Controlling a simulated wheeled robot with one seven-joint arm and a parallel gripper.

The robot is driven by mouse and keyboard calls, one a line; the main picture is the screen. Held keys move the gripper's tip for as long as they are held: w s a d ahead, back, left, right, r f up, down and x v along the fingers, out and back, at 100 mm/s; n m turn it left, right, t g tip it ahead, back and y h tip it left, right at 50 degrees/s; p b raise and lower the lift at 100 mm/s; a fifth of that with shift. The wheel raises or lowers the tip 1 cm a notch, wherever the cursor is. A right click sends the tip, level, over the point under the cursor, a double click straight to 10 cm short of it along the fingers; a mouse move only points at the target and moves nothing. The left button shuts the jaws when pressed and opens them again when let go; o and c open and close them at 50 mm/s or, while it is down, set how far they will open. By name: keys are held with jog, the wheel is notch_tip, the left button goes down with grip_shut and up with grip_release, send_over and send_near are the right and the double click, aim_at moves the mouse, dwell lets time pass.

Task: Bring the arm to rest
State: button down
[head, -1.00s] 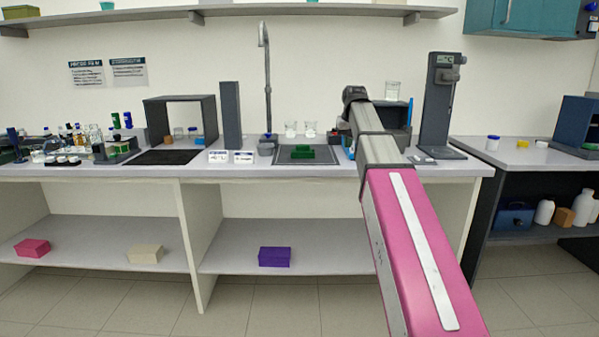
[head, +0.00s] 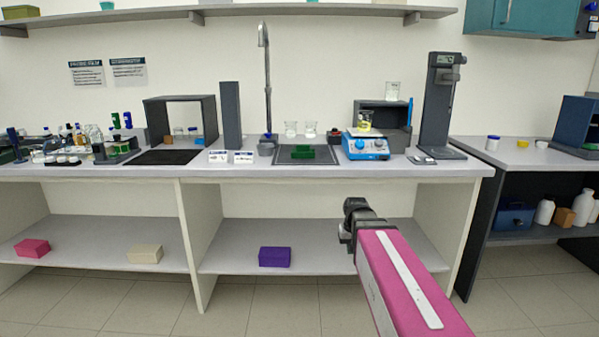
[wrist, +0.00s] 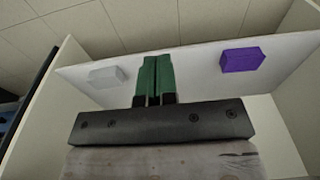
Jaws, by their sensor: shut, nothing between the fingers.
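My gripper (wrist: 154,62) shows in the wrist view as two green fingers lying side by side, shut with nothing between them. Beyond them is the pale under-bench shelf (wrist: 200,88), with a purple box (wrist: 242,59) to the right of the fingers and a pale box (wrist: 106,77) to the left. In the head view my pink arm reaches up from the lower right and bends at a dark joint below the bench top. I cannot make out the fingers there.
The bench top (head: 330,172) runs above the arm's bend. A purple box (head: 275,257) sits on the lower shelf (head: 225,262). Tiled floor is open in front.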

jog(key=s+f+g, duration=0.1)
jog(key=s+f, duration=1)
jog(key=shift+s+d, duration=0.15)
jog(key=shift+s, duration=0.15)
